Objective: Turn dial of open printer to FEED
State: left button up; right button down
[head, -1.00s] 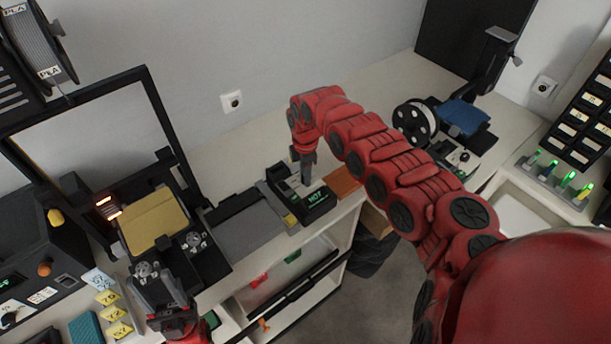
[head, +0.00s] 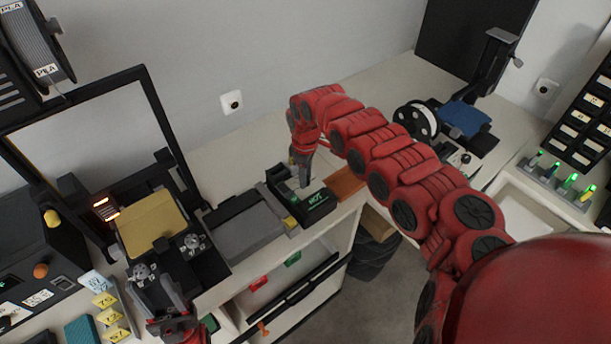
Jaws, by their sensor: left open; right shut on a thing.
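An open-frame printer (head: 150,93) with a yellow bed (head: 152,222) stands at the left. Two round dials are on its dark front part: one dial (head: 193,242) at the right and one dial (head: 143,272) nearer the front. Their markings are too small to read. My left gripper (head: 170,287) is open and empty, close to the front dial; I cannot tell whether it touches it. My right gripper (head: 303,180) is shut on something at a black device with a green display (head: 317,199). The held thing is mostly hidden.
A grey tray (head: 245,232) lies between the printer and the black device. Yellow number tags (head: 107,299) stand near my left gripper. Another printer with a blue bed (head: 465,119) and a white spool (head: 415,122) stands at the back right. Open shelves lie below the bench.

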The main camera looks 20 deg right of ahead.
dwell(0.5)
jog(key=c, duration=0.5)
grip_release()
jog(key=shift+c, duration=0.2)
jog(key=shift+r, duration=0.1)
jog(key=shift+w+r, duration=0.1)
jog(key=shift+r, duration=0.2)
notch_tip(320, 180, up, 17)
jog(key=b, duration=0.5)
jog(key=shift+f+b, duration=0.2)
jog(key=shift+b, duration=0.1)
jog(key=shift+s+f, duration=0.1)
jog(key=shift+s, duration=0.1)
